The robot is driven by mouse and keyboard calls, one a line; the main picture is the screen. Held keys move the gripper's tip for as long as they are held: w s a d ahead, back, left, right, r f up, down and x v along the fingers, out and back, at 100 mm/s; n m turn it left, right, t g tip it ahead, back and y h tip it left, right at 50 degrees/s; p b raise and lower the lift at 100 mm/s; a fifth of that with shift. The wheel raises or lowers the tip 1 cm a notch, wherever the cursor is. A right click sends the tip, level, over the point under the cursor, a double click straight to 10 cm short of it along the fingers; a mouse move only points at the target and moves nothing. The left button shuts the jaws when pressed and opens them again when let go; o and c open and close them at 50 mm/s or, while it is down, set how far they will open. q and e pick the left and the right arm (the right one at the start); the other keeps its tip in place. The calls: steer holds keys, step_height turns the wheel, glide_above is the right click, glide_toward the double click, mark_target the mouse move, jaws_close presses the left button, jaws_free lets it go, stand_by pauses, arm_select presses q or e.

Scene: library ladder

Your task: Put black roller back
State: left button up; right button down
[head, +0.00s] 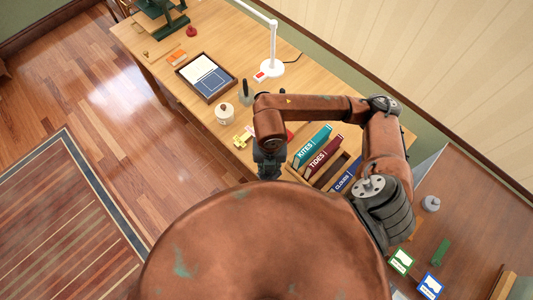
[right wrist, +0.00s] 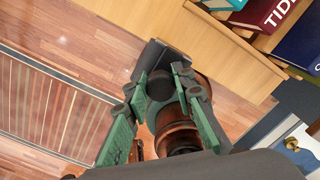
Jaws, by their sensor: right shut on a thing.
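My right gripper (head: 268,163) hangs pointing down at the front edge of the wooden desk (head: 205,100), left of the books. In the right wrist view its green fingers (right wrist: 161,78) close from both sides on a dark thing, which I take to be the black roller (right wrist: 160,87). A dark grey blocky part shows just beyond the fingertips, perhaps part of the same thing. In the head view the held thing is mostly hidden by the gripper and my arm. My left gripper is not in view.
Books titled Kites (head: 312,146), Tides (head: 323,153) and Clouds stand right of the gripper. A yellow item (head: 243,138), lidded white pot (head: 224,114), dark-handled item (head: 246,92), framed tray (head: 206,77) and white lamp (head: 272,67) stand on the desk. Floor lies left.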

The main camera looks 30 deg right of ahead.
steer(key=w+d+f, duration=0.1)
steer(key=w+f, duration=0.2)
steer(key=w+d+f, duration=0.2)
steer(key=w+f, duration=0.1)
steer(key=w, duration=0.1)
steer(key=w+d+f, duration=0.1)
steer(key=w+f, duration=0.2)
steer(key=w, duration=0.1)
steer(key=shift+d, duration=0.15)
steer(key=shift+f+p, duration=0.35)
steer(key=shift+f, duration=1.1)
steer(key=shift+f, duration=0.1)
steer(key=shift+f, duration=0.15)
steer(key=c, duration=1.6)
jaws_free()
step_height(320, 180, up, 12)
steer(key=shift+r, duration=0.25)
